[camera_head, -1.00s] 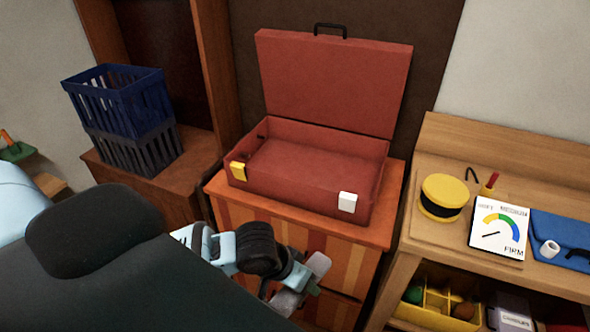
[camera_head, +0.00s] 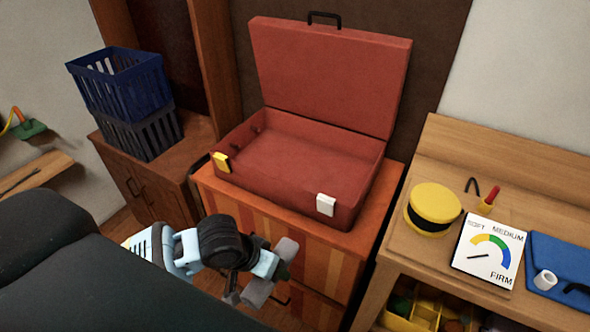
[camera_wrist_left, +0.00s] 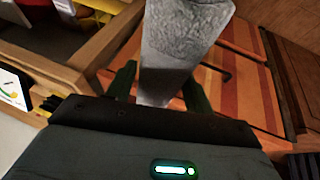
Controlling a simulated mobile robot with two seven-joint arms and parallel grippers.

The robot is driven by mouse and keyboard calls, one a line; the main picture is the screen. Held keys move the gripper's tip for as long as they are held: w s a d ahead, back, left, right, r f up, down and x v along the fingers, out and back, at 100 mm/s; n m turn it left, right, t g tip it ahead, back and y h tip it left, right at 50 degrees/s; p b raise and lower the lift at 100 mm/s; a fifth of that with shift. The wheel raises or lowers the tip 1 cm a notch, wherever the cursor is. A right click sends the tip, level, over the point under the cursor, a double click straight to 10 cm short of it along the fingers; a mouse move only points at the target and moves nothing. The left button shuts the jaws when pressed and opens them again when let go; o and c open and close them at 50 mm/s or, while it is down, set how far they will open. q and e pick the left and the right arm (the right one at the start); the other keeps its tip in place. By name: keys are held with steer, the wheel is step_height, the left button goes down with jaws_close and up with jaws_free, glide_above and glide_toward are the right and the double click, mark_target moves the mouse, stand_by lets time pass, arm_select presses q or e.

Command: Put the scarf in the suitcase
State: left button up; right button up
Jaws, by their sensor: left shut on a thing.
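An open red suitcase (camera_head: 272,194) sits on an orange striped cabinet, its lid (camera_head: 330,75) raised at the back; its inside looks empty. My left gripper (camera_head: 270,274) is in front of the cabinet, lower than the suitcase. It is shut on a grey, rough-textured roll that looks like the scarf (camera_head: 288,249). In the left wrist view the grey scarf (camera_wrist_left: 180,50) stands between the dark green fingers of my left gripper (camera_wrist_left: 160,88). My right gripper is not in view.
The striped cabinet (camera_head: 325,262) has handles on its front. Stacked blue and dark crates (camera_head: 122,85) stand on a brown cabinet at left. A wooden bench at right holds a yellow round case (camera_head: 434,203), a gauge card (camera_head: 488,250) and a blue pouch (camera_head: 560,262).

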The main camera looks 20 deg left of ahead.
arm_select(q)
steer(key=shift+w+r, duration=0.1)
steer(key=shift+r, duration=0.3)
steer(key=shift+a+f, duration=0.1)
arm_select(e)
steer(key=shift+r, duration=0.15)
